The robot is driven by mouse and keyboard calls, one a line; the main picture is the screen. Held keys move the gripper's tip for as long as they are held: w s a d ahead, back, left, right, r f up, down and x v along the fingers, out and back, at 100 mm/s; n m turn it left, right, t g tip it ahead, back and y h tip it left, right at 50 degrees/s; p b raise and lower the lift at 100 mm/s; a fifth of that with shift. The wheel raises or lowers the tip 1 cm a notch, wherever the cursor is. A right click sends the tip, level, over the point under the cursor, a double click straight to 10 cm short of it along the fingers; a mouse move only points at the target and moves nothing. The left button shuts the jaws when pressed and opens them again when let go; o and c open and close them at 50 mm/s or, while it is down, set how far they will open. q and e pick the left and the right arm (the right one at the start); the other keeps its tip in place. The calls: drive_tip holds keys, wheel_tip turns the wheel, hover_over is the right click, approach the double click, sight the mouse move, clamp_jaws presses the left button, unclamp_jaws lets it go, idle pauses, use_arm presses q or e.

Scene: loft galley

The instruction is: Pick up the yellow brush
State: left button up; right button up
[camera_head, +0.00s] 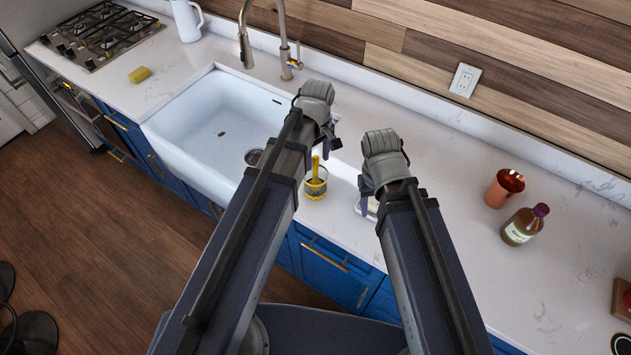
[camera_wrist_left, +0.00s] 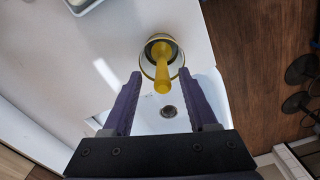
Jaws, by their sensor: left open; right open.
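The yellow brush (camera_head: 315,167) stands handle up in a small round holder (camera_head: 316,190) on the counter by the sink's right end. In the left wrist view the brush handle (camera_wrist_left: 162,78) points toward the camera, and its lower end is inside the holder (camera_wrist_left: 148,66). My left gripper (camera_head: 328,146) is above and just behind the brush in the head view. In the left wrist view its two fingers (camera_wrist_left: 163,88) are apart, with the handle's end showing between their tips, not visibly touched. My right gripper (camera_head: 366,190) is right of the holder, its fingers partly hidden.
The white sink (camera_head: 190,125) with its faucet (camera_head: 283,40) lies left of the brush. A white dish (camera_head: 368,212) is under my right gripper. A copper cup (camera_head: 501,192) and a brown bottle (camera_head: 522,226) stand to the right. A yellow sponge (camera_head: 139,74) lies near the stove (camera_head: 100,35).

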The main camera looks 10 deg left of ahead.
sight(316, 166)
use_arm(q)
drive_tip(key=f+b, duration=0.2)
drive_tip(key=f, duration=0.1)
drive_tip(key=f+b, duration=0.1)
drive_tip(key=shift+a+f+b, duration=0.2)
drive_tip(key=shift+a+b, duration=0.05)
drive_tip(key=shift+b, duration=0.05)
drive_tip(key=shift+r, duration=0.1)
clamp_jaws()
